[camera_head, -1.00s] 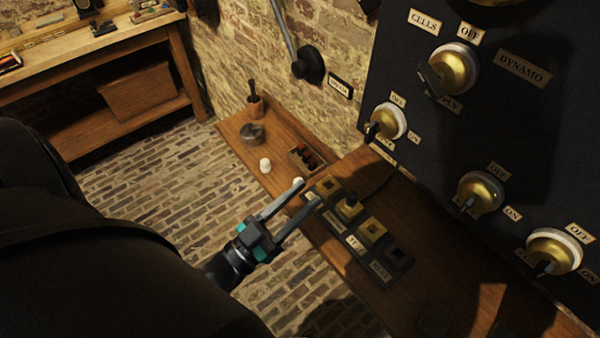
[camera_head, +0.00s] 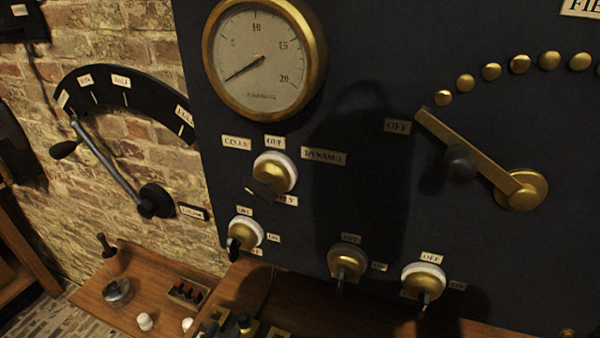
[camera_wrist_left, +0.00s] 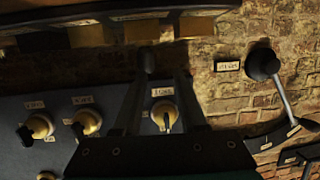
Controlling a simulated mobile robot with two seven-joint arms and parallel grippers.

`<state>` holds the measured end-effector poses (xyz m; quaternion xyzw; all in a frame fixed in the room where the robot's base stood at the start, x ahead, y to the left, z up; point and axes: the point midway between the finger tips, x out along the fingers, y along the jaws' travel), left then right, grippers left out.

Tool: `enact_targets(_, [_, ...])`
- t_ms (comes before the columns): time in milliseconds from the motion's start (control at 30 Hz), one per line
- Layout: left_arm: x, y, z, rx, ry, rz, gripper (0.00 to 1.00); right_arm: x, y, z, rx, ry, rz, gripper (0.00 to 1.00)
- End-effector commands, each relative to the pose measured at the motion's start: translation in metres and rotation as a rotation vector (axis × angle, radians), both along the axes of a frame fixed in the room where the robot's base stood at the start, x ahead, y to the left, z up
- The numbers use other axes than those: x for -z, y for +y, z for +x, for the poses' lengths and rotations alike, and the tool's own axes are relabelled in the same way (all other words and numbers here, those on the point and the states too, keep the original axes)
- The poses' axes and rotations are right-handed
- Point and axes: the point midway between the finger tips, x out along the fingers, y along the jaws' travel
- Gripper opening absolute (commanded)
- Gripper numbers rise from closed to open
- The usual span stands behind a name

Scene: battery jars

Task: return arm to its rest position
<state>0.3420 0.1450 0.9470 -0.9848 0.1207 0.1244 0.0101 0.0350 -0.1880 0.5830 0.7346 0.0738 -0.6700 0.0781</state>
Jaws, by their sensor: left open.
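My left gripper (camera_wrist_left: 160,82) shows in the left wrist view as two dark fingers. They are apart, with nothing seen between them but the background. Beyond the fingers are the dark switch panel and the row of brass-topped sockets (camera_wrist_left: 142,30). In the head view I cannot make out either gripper. The socket block (camera_head: 243,326) is only partly in the head view, cut off at its lower edge. My right gripper shows in neither view.
The dark panel (camera_head: 330,200) carries a round gauge (camera_head: 262,58), several brass switches and a long brass lever (camera_head: 470,152). A wall lever (camera_head: 108,166) stands on the brick wall. A wooden shelf (camera_head: 95,293) holds a glass jar (camera_head: 117,292), a white knob (camera_head: 145,321) and a small rack (camera_head: 187,292).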

Motion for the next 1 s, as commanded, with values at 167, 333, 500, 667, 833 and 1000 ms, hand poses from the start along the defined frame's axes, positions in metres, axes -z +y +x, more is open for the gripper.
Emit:
enact_targets(167, [0.010,-0.002,-0.007,-0.023,0.187,0.054,0.41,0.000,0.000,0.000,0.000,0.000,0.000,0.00])
enact_targets(333, [0.017,-0.001,-0.024,-0.042,0.378,0.110,0.41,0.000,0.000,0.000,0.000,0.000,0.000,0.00])
enact_targets(500, [0.018,0.004,-0.051,-0.059,0.575,0.159,0.41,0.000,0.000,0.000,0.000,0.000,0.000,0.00])
enact_targets(667, [0.016,0.008,-0.080,-0.070,0.735,0.197,0.41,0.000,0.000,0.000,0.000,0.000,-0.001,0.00])
enact_targets(833, [0.010,0.012,-0.106,-0.078,0.864,0.223,0.41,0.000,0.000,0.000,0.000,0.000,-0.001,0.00])
enact_targets(1000, [0.003,0.016,-0.131,-0.082,0.972,0.242,0.41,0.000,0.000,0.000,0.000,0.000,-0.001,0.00])
